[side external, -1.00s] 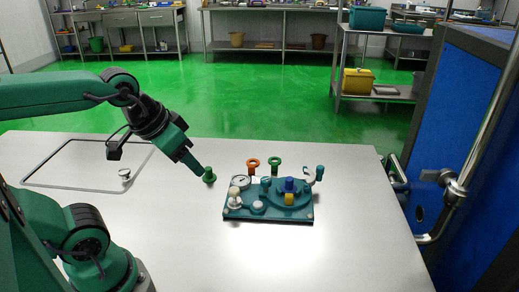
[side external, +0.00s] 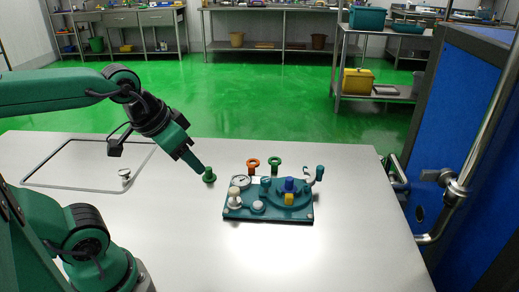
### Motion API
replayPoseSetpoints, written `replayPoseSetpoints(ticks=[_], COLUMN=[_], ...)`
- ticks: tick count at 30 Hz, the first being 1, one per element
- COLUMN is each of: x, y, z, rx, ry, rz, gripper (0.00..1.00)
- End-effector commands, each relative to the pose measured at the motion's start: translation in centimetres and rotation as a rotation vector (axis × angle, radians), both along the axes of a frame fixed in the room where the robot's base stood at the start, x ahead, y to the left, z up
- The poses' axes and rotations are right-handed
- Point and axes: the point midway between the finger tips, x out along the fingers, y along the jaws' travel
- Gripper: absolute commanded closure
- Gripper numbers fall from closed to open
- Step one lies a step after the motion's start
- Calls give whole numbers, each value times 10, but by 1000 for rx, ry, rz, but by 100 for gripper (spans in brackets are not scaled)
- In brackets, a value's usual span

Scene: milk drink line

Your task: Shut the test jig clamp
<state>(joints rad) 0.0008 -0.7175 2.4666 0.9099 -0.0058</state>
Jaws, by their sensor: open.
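The test jig (side external: 268,214) is a teal plate on the table, right of centre. It carries a round gauge (side external: 240,181), a pale knob (side external: 235,195), a blue block (side external: 290,185) and a yellow block (side external: 289,199). At its back right corner, a pale arm with a teal-tipped handle (side external: 320,173) stands raised; it looks like the clamp, raised rather than lying flat. My gripper (side external: 157,160) is open and empty, above the table to the left of the jig.
An orange ring-topped piece (side external: 253,164) and a green ring-topped piece (side external: 275,163) stand behind the jig. A thin rectangular frame (side external: 70,189) lies on the table at left, with a small metal knob (side external: 124,174) at its corner. The table's front middle is clear.

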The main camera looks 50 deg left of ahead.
Motion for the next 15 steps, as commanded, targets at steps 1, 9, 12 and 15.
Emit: replayPoseSetpoints(ticks=[1,9,12,15], x=[5,46,66,87], y=[0,-2,-3,-4], z=[4,29,38,46], rx=[-1,-14,-19,-23], ry=[6,55,78,99], rz=[2,21,32,41], gripper=[56,56,56,56])
